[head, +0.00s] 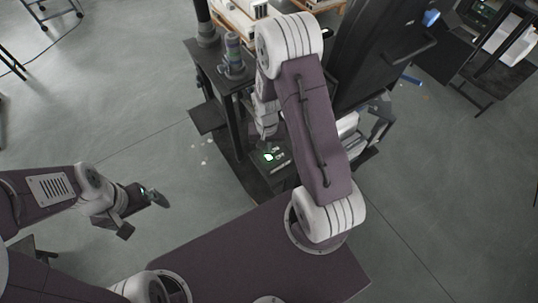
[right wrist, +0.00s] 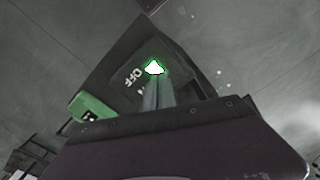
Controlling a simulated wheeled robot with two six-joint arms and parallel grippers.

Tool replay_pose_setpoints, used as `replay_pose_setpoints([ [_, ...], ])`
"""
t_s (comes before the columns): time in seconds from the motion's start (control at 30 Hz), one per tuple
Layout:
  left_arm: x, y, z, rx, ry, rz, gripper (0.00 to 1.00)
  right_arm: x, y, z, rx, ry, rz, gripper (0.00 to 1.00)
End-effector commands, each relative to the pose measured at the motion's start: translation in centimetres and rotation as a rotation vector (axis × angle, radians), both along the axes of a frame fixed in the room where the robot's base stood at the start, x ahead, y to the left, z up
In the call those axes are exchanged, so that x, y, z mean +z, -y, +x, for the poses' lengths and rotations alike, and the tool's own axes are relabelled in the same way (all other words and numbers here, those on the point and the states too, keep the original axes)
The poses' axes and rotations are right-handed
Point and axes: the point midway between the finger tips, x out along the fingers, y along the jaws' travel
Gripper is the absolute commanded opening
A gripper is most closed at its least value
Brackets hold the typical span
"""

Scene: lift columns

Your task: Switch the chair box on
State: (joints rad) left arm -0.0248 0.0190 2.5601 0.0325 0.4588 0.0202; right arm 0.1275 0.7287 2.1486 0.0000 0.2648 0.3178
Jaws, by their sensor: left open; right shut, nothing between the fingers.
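The chair box (head: 268,172) is a dark box low beside the dark frame, below my right arm in the head view. A bright green light (head: 268,157) glows on its top, with small white lettering beside it. In the right wrist view the box (right wrist: 118,62) shows the word OFF (right wrist: 133,77) and the green light (right wrist: 154,67). My right gripper (right wrist: 157,92) is shut and empty, its fingertips at or just over the lit spot; contact cannot be told. The fingers cover part of the lettering. My left gripper (head: 143,213) is open and empty over bare floor, far left of the box.
A dark stand (head: 213,75) with a grey cylinder (head: 233,55) rises behind the box. A large black panel (head: 375,45) stands to the right.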

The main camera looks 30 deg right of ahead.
Motion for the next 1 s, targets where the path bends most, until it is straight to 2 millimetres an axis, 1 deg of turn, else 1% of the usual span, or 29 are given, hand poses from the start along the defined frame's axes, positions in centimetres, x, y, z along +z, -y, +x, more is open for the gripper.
replay_pose_setpoints([
  [0.03,1.0,0.0,0.0,0.000,0.000,0.000,1.00,1.1,0.0,0.0,0.000,0.000,0.000,0.00],
  [0.53,5.5,0.0,0.0,0.000,0.000,0.000,1.00,6.0,0.0,0.0,0.000,0.001,0.000,0.00],
  [0.6,5.7,0.0,0.0,0.000,0.000,0.000,1.00,6.3,0.0,0.0,0.000,0.001,0.000,0.00],
  [1.0,5.4,0.0,0.0,0.000,0.000,0.000,1.00,6.0,0.0,0.0,0.000,0.001,0.000,0.00],
])
